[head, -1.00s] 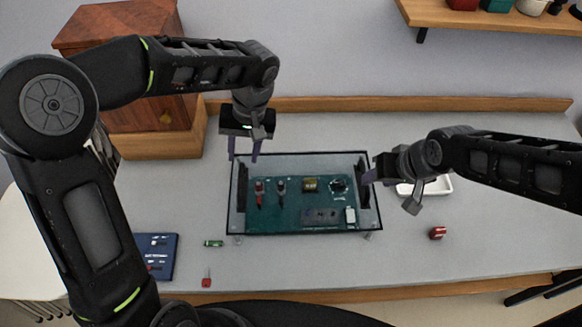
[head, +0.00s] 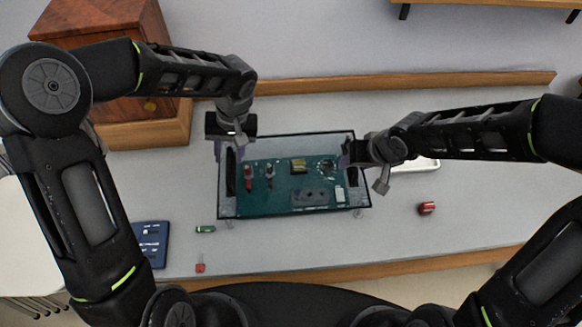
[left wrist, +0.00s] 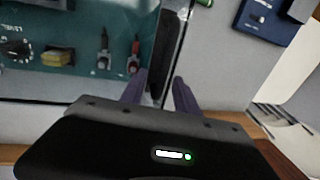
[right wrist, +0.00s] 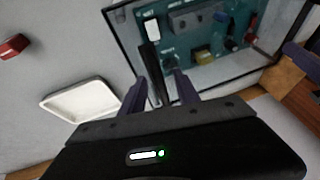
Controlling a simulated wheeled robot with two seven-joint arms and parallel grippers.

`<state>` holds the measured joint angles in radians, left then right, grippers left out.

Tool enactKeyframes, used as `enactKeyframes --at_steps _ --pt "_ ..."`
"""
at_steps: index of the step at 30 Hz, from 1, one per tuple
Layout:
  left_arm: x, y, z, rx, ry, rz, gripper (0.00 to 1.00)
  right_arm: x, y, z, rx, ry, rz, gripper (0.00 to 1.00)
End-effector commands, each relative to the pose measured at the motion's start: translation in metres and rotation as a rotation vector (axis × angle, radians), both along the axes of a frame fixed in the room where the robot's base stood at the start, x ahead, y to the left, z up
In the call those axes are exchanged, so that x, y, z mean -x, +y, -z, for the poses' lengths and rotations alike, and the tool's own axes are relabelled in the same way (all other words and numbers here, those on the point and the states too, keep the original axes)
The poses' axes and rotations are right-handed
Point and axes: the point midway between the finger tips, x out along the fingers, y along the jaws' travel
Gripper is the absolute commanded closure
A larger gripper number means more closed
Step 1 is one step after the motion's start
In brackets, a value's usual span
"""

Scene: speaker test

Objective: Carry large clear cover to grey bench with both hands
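The large clear cover (head: 290,144) is a see-through box with dark edges and a dark handle on each side. It sits over a green board with parts (head: 272,200) on the grey bench (head: 400,250). My left gripper (head: 229,152) is open at the cover's left handle (head: 231,176); in the left wrist view the handle (left wrist: 166,45) lies between its spread fingers. My right gripper (head: 350,154) is at the right side; in the right wrist view its open fingers stand either side of the right handle (right wrist: 152,68). Contact is not clear.
A white tray (right wrist: 80,101) and a red item (head: 427,208) lie right of the cover. A blue panel (head: 152,242), a green cylinder (head: 205,229) and a red-handled tool (head: 200,267) lie at the left. A wooden cabinet (head: 150,108) stands back left. The bench's right part is mostly clear.

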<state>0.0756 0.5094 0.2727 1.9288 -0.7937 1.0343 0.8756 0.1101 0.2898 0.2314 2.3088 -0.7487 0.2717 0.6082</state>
Motion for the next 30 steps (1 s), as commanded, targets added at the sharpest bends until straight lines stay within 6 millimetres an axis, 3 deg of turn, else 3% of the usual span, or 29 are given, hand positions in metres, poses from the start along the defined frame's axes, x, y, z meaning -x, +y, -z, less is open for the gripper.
enactKeyframes --at_steps 12,25,30 --pt "0.0005 0.0016 0.0088 0.000 0.000 0.000 0.63 -0.0032 0.0020 0.0084 0.001 0.000 -0.001 0.62" --pt "0.0004 0.0016 0.0086 0.000 -0.001 0.000 0.98 -0.0030 0.0019 0.0083 0.001 0.000 -0.001 0.97" --pt "0.0004 0.0016 0.0086 0.000 -0.001 0.000 1.00 -0.0030 0.0019 0.0083 0.001 0.000 -0.001 1.00"
